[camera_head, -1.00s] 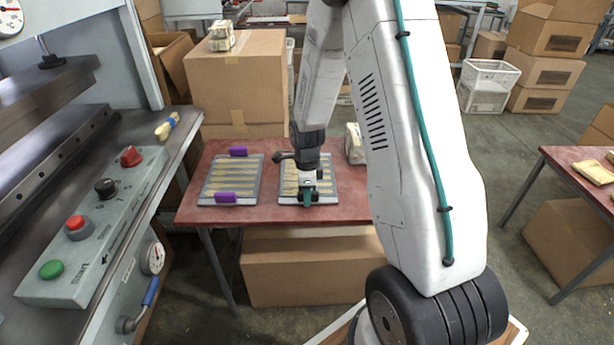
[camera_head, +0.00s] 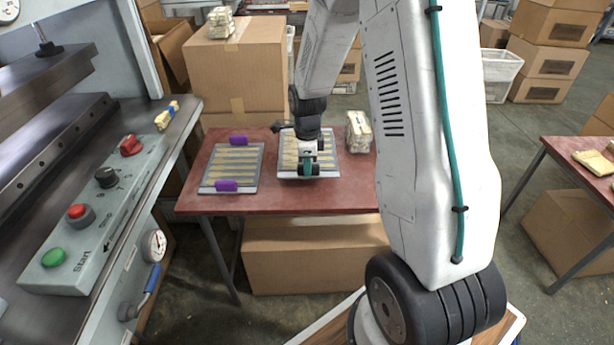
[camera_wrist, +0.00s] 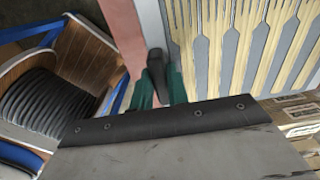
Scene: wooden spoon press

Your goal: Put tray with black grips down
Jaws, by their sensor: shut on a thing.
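The tray with black grips (camera_head: 327,164) is a grey plate bearing several pale wooden spoon blanks, at the right half of the red table (camera_head: 262,203) in the head view. My gripper (camera_head: 309,167) is at its front edge, shut on the near black grip. In the wrist view, the green fingers (camera_wrist: 160,88) stand on both sides of the black grip (camera_wrist: 156,68), and the tray's plate (camera_wrist: 230,88) fills the upper right. The far grip is mostly hidden by my wrist. I cannot tell whether the tray touches the table.
A similar tray with purple grips (camera_head: 213,182) lies on the table to the left. A wrapped bundle (camera_head: 358,131) stands just right of the held tray. The press control panel (camera_head: 92,215) is at the left. Cardboard boxes (camera_head: 240,75) stand behind the table.

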